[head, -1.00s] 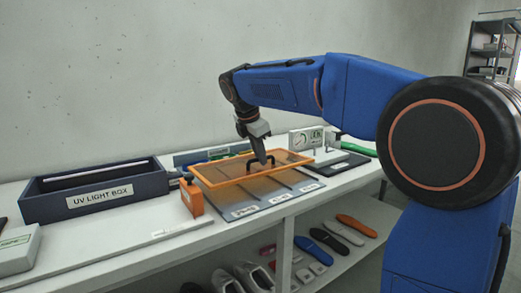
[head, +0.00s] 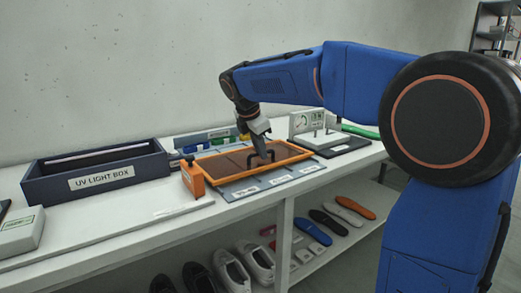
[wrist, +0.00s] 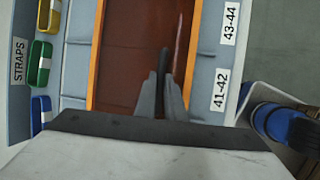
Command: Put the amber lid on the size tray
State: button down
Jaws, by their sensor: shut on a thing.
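The amber lid (head: 231,163) is a translucent brown panel with an orange rim and a black handle (head: 256,159). It lies low over the grey size tray (head: 240,189), whose labelled front strip shows along the lid's near side. I cannot tell whether the lid fully touches the tray. My gripper (head: 267,157) points down and is shut on the lid's handle. In the wrist view, the fingers (wrist: 162,98) close on the dark handle above the lid (wrist: 130,60), and size labels of the tray (wrist: 209,75) show to the right.
An orange block-shaped device (head: 193,179) stands close to the lid's left end. The UV light box (head: 100,184) is further left. A gauge (head: 305,123) and a dark plate stand to the right. The strap bins (wrist: 40,63) lie behind the tray.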

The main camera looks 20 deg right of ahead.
jog(key=c, duration=1.8)
grip_release()
jog(key=shift+o, duration=0.2)
jog(key=v, duration=1.7)
jog(key=shift+s+r, duration=0.15)
jog(key=shift+r, duration=0.05)
